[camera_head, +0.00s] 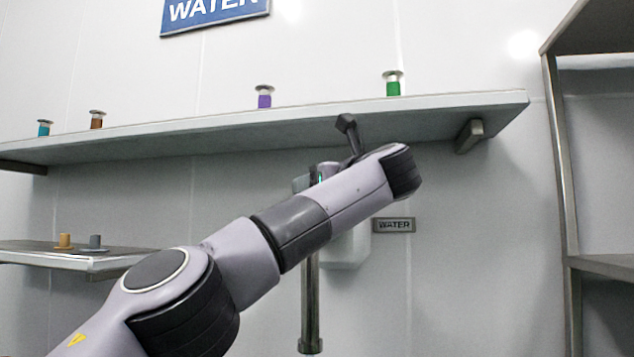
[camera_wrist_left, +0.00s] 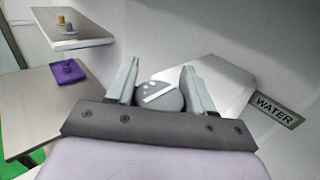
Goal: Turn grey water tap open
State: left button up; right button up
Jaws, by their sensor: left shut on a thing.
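The grey water tap's round knob (camera_wrist_left: 168,101) sits between the two fingers of my left gripper (camera_wrist_left: 160,76) in the left wrist view. The gripper is shut on it. A pale stripe crosses the knob's face. The white tap housing (camera_wrist_left: 207,80) lies just beyond it. In the head view my left arm crosses in front of the white housing (camera_head: 347,250) and hides the knob and most of the gripper. A metal pipe (camera_head: 310,305) hangs below. My right gripper is in neither view.
A small WATER plate (camera_head: 394,225) is on the wall right of the housing. A long shelf (camera_head: 200,137) above carries several coloured capped items. A lower left shelf (camera_head: 100,262) holds an orange and a grey piece. A metal rack (camera_head: 560,180) stands at the right.

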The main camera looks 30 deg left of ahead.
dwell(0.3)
pick_arm(q)
jog(key=o, duration=1)
jog(key=shift+c, duration=0.2)
jog(key=b+v, duration=0.2)
jog(key=v, duration=0.5)
